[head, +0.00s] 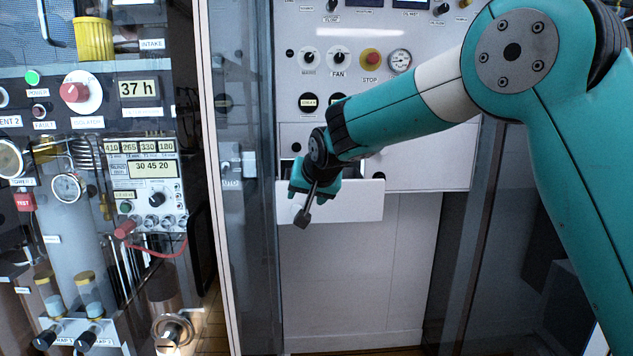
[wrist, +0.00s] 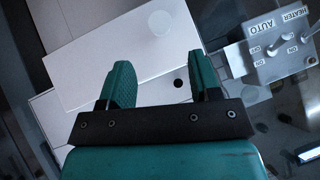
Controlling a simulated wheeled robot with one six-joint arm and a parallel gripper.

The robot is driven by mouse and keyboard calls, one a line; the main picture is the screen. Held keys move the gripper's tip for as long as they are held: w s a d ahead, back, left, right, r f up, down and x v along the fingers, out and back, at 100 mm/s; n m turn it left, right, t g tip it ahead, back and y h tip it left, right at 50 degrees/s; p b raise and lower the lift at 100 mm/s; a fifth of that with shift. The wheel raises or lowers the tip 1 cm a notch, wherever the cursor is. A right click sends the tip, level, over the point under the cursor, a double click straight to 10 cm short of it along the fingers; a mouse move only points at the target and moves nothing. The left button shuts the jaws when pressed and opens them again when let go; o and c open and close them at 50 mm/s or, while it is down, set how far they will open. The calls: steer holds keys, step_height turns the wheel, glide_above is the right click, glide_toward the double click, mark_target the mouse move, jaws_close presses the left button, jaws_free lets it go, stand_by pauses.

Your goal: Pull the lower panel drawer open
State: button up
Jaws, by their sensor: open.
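The lower panel drawer is a wide white box whose front (head: 350,203) stands out from the white cabinet in the head view. A dark gap shows above its top edge, so it looks partly open. My gripper (head: 312,192) is at the left part of this front and hides some of it. In the wrist view my gripper (wrist: 163,75) has its two teal fingers spread apart with nothing between them. A white panel face (wrist: 120,45) with a pale round spot lies beyond the fingers. I cannot tell whether the fingers touch the drawer.
A grey switch box (wrist: 275,50) marked HEATER and AUTO is at the right in the wrist view. A glass-sided frame (head: 245,240) stands left of the drawer. Dials and a red STOP button (head: 371,58) sit above. The white panel below the drawer (head: 350,280) is clear.

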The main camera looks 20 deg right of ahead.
steer(key=v, duration=0.8)
steer(key=shift+b, duration=0.35)
steer(key=shift+s+r, duration=0.15)
steer(key=shift+s, duration=0.05)
steer(key=s+f+n+g+y+p, duration=0.1)
steer(key=s+f+n+g+p, duration=0.1)
steer(key=s, duration=1.6)
steer(key=s+a+f+n+g+y+p, duration=0.1)
steer(key=s+f+n+g, duration=0.4)
steer(key=s, duration=1.2)
steer(key=n+g+y+p, duration=0.1)
steer(key=n+g, duration=0.1)
steer(key=n, duration=0.1)
steer(key=shift+s+a, duration=0.2)
steer(key=shift+s, duration=0.2)
